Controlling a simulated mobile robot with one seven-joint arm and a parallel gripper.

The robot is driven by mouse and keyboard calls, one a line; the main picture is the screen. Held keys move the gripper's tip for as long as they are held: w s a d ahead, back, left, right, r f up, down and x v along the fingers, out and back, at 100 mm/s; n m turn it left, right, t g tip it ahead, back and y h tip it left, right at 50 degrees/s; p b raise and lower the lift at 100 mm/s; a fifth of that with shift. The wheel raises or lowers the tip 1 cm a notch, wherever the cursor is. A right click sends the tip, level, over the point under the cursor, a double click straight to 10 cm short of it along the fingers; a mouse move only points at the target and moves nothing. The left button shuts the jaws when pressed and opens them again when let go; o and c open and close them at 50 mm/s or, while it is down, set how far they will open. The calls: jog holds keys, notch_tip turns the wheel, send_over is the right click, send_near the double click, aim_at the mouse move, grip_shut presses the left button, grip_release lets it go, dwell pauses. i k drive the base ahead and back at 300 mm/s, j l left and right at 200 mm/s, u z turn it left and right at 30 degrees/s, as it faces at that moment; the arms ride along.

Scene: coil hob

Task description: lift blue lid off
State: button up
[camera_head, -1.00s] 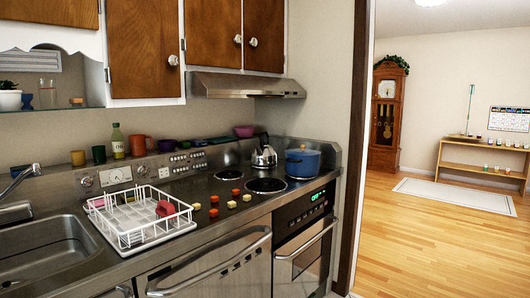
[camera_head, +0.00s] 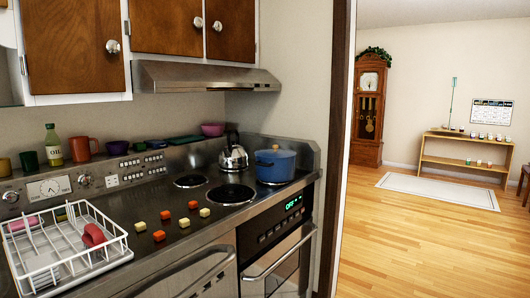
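A blue pot (camera_head: 275,168) stands on the hob at its right end, near the steel side guard. Its blue lid (camera_head: 275,154) sits on top, with a small tan or orange knob at the middle. My gripper is not in view.
A steel kettle (camera_head: 233,154) stands just left of the pot. Bare coil burners (camera_head: 231,193) lie in front. Several red and yellow cubes (camera_head: 165,214) and a white dish rack (camera_head: 66,245) are on the counter to the left. A range hood (camera_head: 206,76) hangs above. Open floor (camera_head: 420,240) lies to the right.

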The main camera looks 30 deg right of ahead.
aim_at(275, 153)
jog(key=i+l, duration=0.2)
jog(key=l, duration=0.2)
jog(key=i+l+u, duration=0.1)
jog(key=l, duration=0.25)
jog(key=i+l, duration=0.25)
jog(key=l, duration=0.15)
jog(key=i+l+u, duration=0.1)
jog(key=l, duration=0.25)
jog(key=i+l, duration=0.25)
jog(key=l, duration=0.2)
